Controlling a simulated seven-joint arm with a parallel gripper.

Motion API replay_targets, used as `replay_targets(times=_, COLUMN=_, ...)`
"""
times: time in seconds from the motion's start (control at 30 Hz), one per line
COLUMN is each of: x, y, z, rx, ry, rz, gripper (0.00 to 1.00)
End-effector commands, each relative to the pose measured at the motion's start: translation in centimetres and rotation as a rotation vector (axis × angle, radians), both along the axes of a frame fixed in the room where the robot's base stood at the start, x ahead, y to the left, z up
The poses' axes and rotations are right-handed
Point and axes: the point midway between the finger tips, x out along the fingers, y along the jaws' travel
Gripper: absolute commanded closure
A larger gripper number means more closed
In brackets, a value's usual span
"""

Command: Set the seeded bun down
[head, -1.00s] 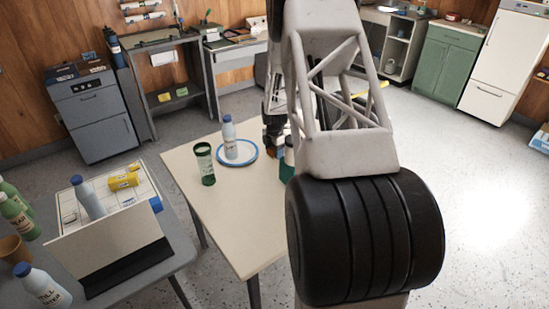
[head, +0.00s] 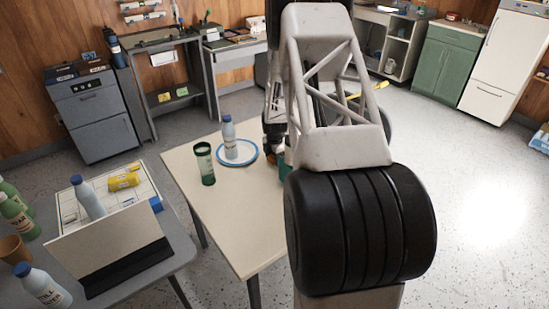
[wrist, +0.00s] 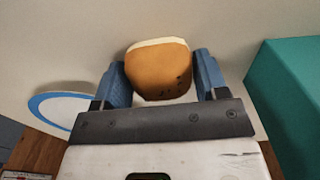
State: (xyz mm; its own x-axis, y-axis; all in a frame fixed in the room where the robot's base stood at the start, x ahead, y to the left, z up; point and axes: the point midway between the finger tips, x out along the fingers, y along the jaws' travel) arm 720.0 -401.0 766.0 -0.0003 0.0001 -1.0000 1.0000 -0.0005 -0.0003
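The seeded bun (wrist: 160,70) is golden brown with a pale edge and a few dark seeds. In the wrist view it sits between the two blue fingers of my gripper (wrist: 161,76), which touch its sides. In the head view my gripper (head: 273,146) is at the far right part of the cream table (head: 232,205), right of the blue-rimmed plate (head: 221,160). My arm hides much of this area. I cannot tell whether the bun touches the table.
A teal object (wrist: 296,90) is close on the right in the wrist view. The table's front is clear. A cluttered grey table (head: 150,270) is at left.

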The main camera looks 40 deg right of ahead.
Motion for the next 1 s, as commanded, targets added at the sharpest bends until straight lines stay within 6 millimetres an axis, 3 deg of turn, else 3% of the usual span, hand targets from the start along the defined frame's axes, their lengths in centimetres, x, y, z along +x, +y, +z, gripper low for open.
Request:
replay_targets(times=0.03, x=0.0, y=0.0, z=0.0, rx=0.0, ry=0.0, rz=0.0, gripper=0.26)
replay_targets(times=0.1, x=0.0, y=0.0, z=0.0, rx=0.0, ry=0.0, rz=0.0, gripper=0.16)
replay_targets(times=0.57, x=0.0, y=0.0, z=0.6, rx=-0.001, ry=-0.001, rz=0.0, gripper=0.16)
replay_targets(times=0.77, x=0.1, y=0.0, z=2.4, rx=-0.001, ry=-0.002, rz=0.0, gripper=0.16)
replay_targets(times=1.0, x=0.1, y=0.0, z=6.0, rx=-0.001, ry=-0.002, rz=0.0, gripper=0.16)
